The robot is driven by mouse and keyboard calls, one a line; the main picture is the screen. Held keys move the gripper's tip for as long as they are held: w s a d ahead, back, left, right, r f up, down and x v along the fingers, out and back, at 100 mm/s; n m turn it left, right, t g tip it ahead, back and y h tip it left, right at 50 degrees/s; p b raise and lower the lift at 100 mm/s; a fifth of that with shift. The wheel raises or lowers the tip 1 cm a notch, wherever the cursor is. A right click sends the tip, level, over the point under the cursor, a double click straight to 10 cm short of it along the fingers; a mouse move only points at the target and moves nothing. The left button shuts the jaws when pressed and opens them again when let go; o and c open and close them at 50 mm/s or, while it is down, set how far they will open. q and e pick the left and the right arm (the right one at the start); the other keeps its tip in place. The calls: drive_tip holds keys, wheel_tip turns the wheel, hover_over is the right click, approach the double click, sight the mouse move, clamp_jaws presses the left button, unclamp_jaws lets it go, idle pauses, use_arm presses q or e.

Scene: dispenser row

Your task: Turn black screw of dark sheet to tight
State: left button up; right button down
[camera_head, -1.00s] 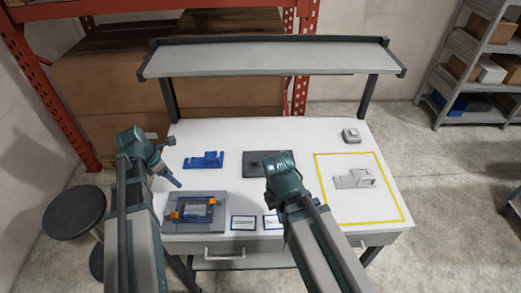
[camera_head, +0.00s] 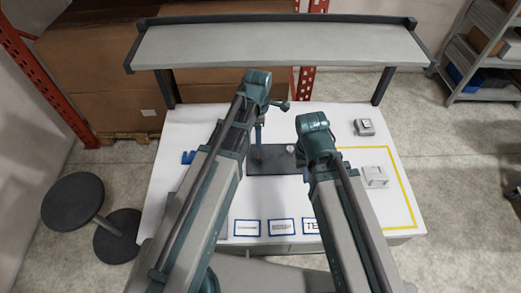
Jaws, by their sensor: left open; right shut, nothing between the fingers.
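The dark sheet (camera_head: 270,163) lies flat near the middle of the white table. My arms cover parts of its left and right sides. A small pale round part (camera_head: 290,148) shows near its back right; I cannot tell what it is. The black screw cannot be made out. My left gripper (camera_head: 258,138) is open and points down at the sheet's left part; whether it touches is unclear. My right gripper (camera_head: 301,158) is shut and empty beside the sheet's right end, its fingers mostly hidden by its own wrist.
Several blue-framed labels (camera_head: 247,228) lie along the table's front. A yellow outline (camera_head: 405,195) at the right holds a pale grey part (camera_head: 375,176). A small grey box (camera_head: 364,127) stands behind it. A blue part (camera_head: 188,157) shows beside my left arm. A shelf (camera_head: 280,45) spans the back.

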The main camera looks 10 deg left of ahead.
sight(258, 156)
use_arm(q)
drive_tip(key=shift+f, duration=0.1)
use_arm(e)
drive_tip(key=shift+f, duration=0.15)
use_arm(q)
wheel_tip(258, 156, down, 12)
drive_tip(key=b, duration=1.2)
use_arm(e)
wheel_tip(258, 156, down, 12)
drive_tip(key=shift+r, duration=0.1)
use_arm(q)
clamp_jaws()
